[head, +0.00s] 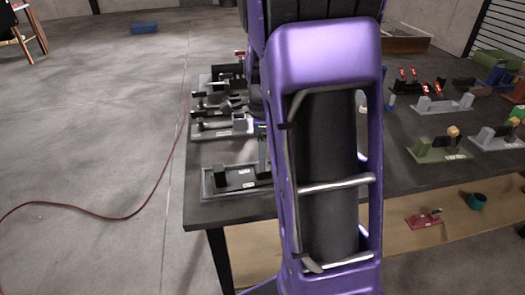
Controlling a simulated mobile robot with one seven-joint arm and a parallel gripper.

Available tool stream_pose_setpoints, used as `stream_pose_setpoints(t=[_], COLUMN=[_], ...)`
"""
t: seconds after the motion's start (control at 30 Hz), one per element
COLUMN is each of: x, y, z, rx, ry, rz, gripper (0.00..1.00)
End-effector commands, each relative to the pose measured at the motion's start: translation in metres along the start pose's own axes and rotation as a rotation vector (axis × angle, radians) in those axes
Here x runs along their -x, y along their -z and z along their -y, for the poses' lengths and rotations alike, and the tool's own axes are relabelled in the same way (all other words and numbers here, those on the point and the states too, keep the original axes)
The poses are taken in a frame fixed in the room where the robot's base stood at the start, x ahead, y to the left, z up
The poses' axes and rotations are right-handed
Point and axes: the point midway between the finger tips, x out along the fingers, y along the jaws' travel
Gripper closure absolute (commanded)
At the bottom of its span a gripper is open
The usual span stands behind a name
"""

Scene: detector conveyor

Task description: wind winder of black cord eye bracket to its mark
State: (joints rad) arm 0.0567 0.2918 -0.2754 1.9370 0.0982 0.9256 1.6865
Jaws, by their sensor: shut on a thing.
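My purple arm stands across the middle of the head view and hides much of the table. Part of what looks like my gripper (262,142) shows at the arm's left edge, pointing down at the right end of a bracket. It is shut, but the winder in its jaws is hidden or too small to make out. That bracket (236,179) has a grey base, a black upright block at its left end and a small pale label. Its right end is behind my arm. I cannot read a mark or the winder's angle.
Several similar fixtures (222,127) stand close behind on the dark table (232,212). More fixtures, including a green one (440,150), stand on the right side. A red fixture (425,219) and a teal cup (476,201) sit on the lower shelf. A red cable lies on the floor.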

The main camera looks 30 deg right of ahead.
Motion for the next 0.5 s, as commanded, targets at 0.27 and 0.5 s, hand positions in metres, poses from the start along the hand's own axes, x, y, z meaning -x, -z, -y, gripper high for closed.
stream_pose_setpoints(t=[0.27, 0.5], x=[0.0023, 0.0018], y=[0.0, 0.0001], z=[0.0001, 0.0002], rx=[0.241, 0.469], ry=[0.0, 0.0], rz=[0.0, 0.0], gripper=[0.89, 0.89])
